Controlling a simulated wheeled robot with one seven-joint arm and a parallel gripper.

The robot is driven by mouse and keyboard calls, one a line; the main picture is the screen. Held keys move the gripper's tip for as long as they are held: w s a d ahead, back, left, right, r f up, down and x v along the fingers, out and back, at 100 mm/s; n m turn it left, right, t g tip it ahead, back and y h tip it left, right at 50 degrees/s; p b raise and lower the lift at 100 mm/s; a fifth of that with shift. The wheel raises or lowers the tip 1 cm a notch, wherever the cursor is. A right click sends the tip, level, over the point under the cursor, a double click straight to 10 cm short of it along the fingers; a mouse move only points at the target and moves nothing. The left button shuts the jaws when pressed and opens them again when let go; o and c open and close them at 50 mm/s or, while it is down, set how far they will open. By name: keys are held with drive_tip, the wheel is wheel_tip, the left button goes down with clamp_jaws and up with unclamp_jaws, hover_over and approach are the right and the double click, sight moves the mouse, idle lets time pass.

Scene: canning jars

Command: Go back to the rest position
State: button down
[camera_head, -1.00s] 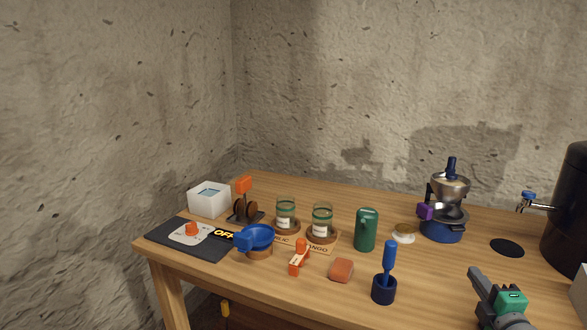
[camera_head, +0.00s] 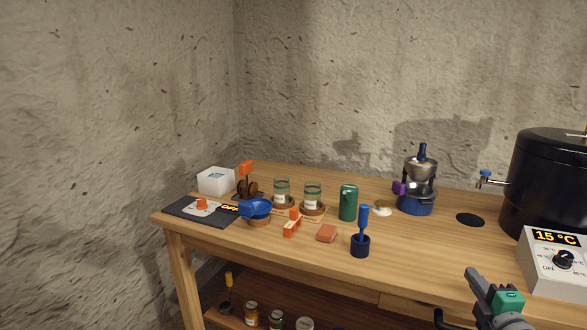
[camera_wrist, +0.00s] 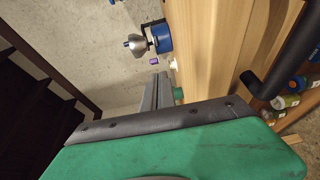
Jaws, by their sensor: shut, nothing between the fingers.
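My gripper (camera_head: 482,283) shows at the lower right of the head view, green and grey, in front of the table's front edge. Its fingers are together with nothing between them. In the wrist view the shut grey fingers (camera_wrist: 157,90) point toward the blue-based metal mill (camera_wrist: 146,42), well apart from it. The gripper touches nothing that I can see.
The wooden table (camera_head: 420,255) holds two glass jars (camera_head: 313,196), a green canister (camera_head: 348,203), a blue funnel (camera_head: 256,208) and the mill (camera_head: 417,190). A black canner (camera_head: 550,185) and a control box (camera_head: 553,265) stand at right. More jars (camera_head: 251,314) stand on the lower shelf.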

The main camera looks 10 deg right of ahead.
drive_tip(key=w+a, duration=0.1)
drive_tip(key=w+a+y+p, duration=0.1)
drive_tip(key=shift+w+a+r+g, duration=0.15)
drive_tip(key=shift+a+r+g, duration=0.15)
drive_tip(key=shift+a+r, duration=0.1)
drive_tip(key=a+r+m+g+y+p, duration=0.2)
drive_tip(key=a+m+g+p, duration=0.15)
drive_tip(key=a+p, duration=0.45)
drive_tip(key=a+r+m+g+y+p, duration=0.2)
drive_tip(key=a+g+p, duration=0.15)
drive_tip(key=a, duration=0.85)
drive_tip(key=s+a+r+m+g+h+p, duration=0.1)
drive_tip(key=s+a+r+m+g+p, duration=0.1)
drive_tip(key=s, duration=0.5)
drive_tip(key=s+a+r+m+g+h+p, duration=0.1)
drive_tip(key=s+a+r+m+g+p, duration=0.2)
drive_tip(key=s+a+m+p, duration=0.3)
drive_tip(key=shift+s+a+r+m+g+p, duration=0.3)
drive_tip(key=shift+s+r+m+g+p, duration=0.1)
drive_tip(key=shift+s+m+g, duration=0.65)
